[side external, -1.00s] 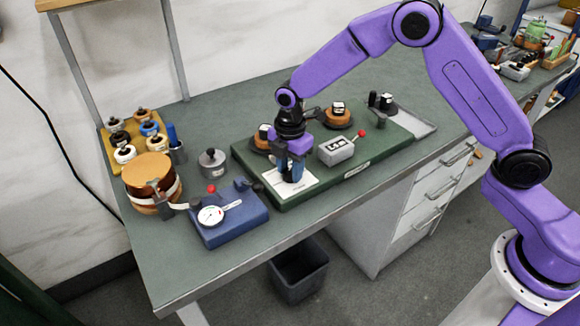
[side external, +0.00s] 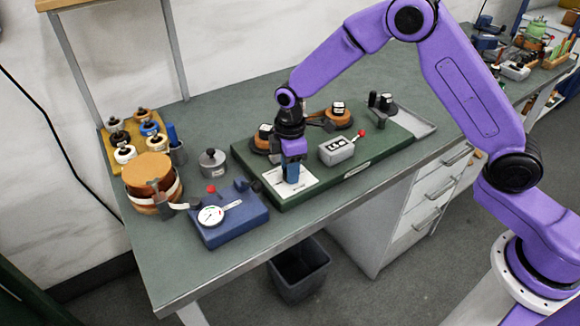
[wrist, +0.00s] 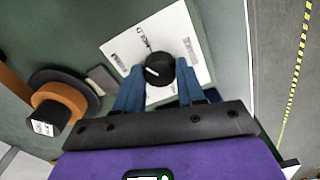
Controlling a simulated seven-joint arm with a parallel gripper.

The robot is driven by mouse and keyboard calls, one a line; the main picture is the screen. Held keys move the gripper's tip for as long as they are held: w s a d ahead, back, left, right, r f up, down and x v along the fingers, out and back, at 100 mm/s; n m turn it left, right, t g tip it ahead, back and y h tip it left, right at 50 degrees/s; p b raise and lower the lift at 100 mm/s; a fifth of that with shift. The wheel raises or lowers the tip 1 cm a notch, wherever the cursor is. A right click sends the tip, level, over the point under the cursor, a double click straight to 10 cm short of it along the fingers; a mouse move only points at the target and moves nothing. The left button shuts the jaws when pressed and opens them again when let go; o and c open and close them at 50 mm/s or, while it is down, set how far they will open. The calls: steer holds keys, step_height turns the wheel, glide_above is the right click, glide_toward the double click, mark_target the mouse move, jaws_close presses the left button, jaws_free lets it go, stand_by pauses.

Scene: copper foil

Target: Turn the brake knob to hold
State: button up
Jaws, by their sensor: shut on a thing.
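The brake knob (wrist: 159,68) is a round black knob with a short white mark on top. In the wrist view the white mark lies on the knob's left part, slanting. In the side view my gripper (side external: 292,178) points straight down over the white plate (side external: 305,183), and its fingers hide the knob.
The plate lies on a green base board (side external: 350,180) with copper-coloured spools (side external: 338,117) and a grey box (side external: 336,151) with a red-tipped lever beside my gripper. A blue dial gauge stand (side external: 230,220) is at left. The bench's front edge is close.

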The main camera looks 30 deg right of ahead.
steer(key=m, duration=0.5)
steer(key=shift+m, duration=0.3)
stand_by(0.4)
steer(key=o, duration=1)
steer(key=shift+o, duration=0.2)
step_height(320, 180, up, 18)
steer(key=shift+f, duration=0.25)
